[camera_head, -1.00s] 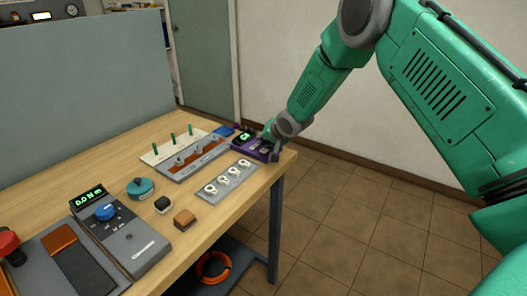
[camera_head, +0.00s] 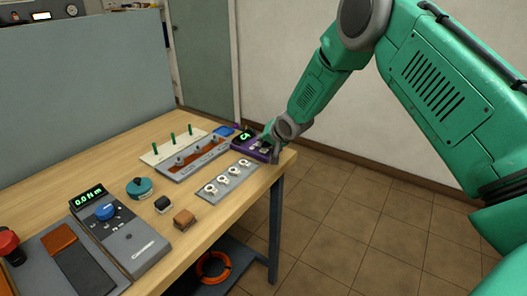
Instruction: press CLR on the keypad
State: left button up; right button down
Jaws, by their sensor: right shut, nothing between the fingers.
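The keypad (camera_head: 239,144) is a small purple box with a lit green display (camera_head: 245,135), at the far right corner of the wooden table. My right gripper (camera_head: 266,147) is shut and empty, with its fingers at the right part of the keypad. The gripper and wrist cover part of the keys. The labels are too small to read, so I cannot tell which key is CLR or whether the fingertips touch one. My left gripper is out of view.
A grey plate with white hooks (camera_head: 230,179) lies just in front of the keypad. A grey tray with brown inlay (camera_head: 195,158) and a white board with green pegs (camera_head: 158,153) are to its left. A torque tester (camera_head: 138,248) stands nearer. Floor right of the table is clear.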

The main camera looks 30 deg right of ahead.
jog(key=shift+f, duration=0.4)
dwell(0.7)
jog(key=shift+r, duration=0.15)
jog(key=shift+r+p, duration=0.5)
jog(key=shift+r, duration=0.25)
notch_tip(320, 180, up, 5)
jog(key=p, duration=0.4)
dwell(0.4)
jog(key=shift+f, duration=0.15)
dwell(0.4)
